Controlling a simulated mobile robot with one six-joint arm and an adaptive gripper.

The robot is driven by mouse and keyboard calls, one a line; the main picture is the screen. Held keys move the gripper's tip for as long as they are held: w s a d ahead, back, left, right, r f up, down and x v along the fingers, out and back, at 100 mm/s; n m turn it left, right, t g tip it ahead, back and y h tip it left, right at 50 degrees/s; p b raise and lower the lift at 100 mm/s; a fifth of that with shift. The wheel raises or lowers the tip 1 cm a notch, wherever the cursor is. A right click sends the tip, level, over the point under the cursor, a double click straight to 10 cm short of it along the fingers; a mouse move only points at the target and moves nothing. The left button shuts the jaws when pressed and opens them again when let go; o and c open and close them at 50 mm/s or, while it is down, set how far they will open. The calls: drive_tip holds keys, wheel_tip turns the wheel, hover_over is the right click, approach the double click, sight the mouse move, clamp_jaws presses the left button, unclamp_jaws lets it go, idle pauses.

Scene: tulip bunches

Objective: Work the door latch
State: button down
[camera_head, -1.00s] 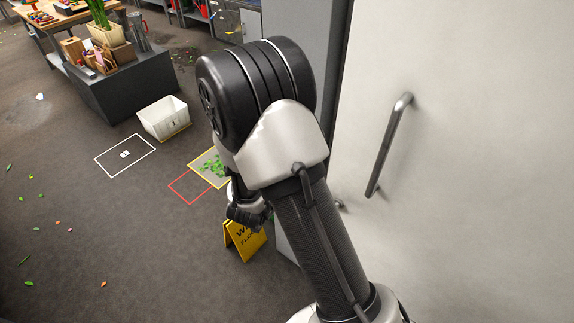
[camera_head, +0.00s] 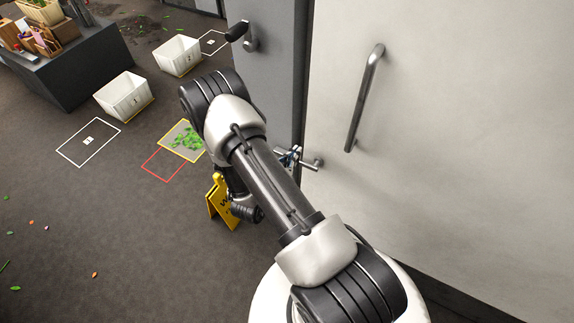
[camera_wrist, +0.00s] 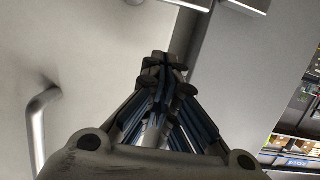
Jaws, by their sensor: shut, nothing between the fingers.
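The white door (camera_head: 450,130) fills the right of the head view, with a long metal pull handle (camera_head: 362,100) on it. A small metal latch lever (camera_head: 313,163) sticks out near the door's left edge. A metal bar (camera_wrist: 246,4), likely the lever, crosses the top of that view beyond the fingertips. The pull handle (camera_wrist: 38,125) shows at left.
A grey panel (camera_head: 282,60) with a black-handled fitting (camera_head: 240,32) stands left of the door. A yellow floor sign (camera_head: 216,200) stands on the floor behind my arm. White bins (camera_head: 124,97) and marked floor squares are farther left. The lower left floor is mostly clear.

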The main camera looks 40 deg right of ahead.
drive_tip(key=shift+w+d+f+b, duration=0.15)
drive_tip(key=shift+d+f+b, duration=0.25)
drive_tip(key=shift+f, duration=0.4)
drive_tip(key=shift+w+d+f+b, duration=0.2)
drive_tip(key=shift+d+f, duration=0.25)
drive_tip(key=shift+f, duration=0.3)
drive_tip(key=shift+w+d+f+b, duration=0.1)
drive_tip(key=shift+d+f+b, duration=0.3)
drive_tip(key=shift+f, duration=0.4)
